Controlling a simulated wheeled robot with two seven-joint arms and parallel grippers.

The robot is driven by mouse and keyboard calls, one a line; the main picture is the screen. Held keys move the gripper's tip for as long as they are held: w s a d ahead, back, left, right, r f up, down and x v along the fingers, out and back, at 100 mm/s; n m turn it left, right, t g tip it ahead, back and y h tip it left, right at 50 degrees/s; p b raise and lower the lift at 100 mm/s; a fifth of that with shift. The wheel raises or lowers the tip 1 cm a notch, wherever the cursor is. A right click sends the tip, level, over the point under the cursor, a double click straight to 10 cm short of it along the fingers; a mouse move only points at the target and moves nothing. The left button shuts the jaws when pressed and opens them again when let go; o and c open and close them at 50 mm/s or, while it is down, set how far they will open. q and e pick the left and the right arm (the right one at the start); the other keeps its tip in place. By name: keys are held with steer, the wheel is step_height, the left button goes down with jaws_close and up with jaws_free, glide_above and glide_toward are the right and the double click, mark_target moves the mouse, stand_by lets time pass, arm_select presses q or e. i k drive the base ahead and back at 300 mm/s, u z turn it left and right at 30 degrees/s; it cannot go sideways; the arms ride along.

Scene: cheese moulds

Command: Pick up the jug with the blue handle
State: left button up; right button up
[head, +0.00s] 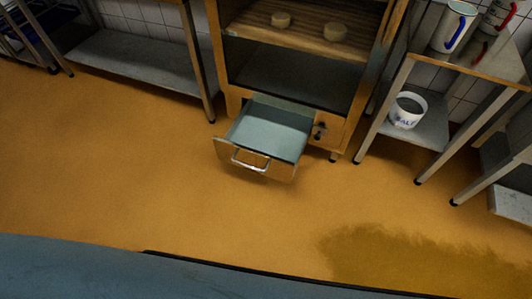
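The jug with the blue handle (449,29) stands upright on the top of the steel table at the upper right of the head view. It is white, and its blue handle is on its right side. A second white jug (494,16) with a red handle stands to its right, partly cut off by the picture's edge. Neither of my grippers shows in this view.
A cabinet with an open drawer (267,132) juts into the room, with cheeses (335,32) on a shelf above. A labelled white tub (407,110) sits on the table's lower shelf (427,130). The orange floor (130,180) is clear, with a dark wet-looking patch (410,262).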

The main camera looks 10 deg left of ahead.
mark_target(457, 17)
steer(key=u, duration=0.25)
steer(key=i, duration=0.4)
steer(key=u, duration=0.45)
steer(key=k, duration=0.4)
steer(key=z, duration=0.65)
steer(key=i, duration=0.35)
steer(key=z, duration=2.4)
steer(key=i, duration=1.95)
steer(key=u, duration=0.5)
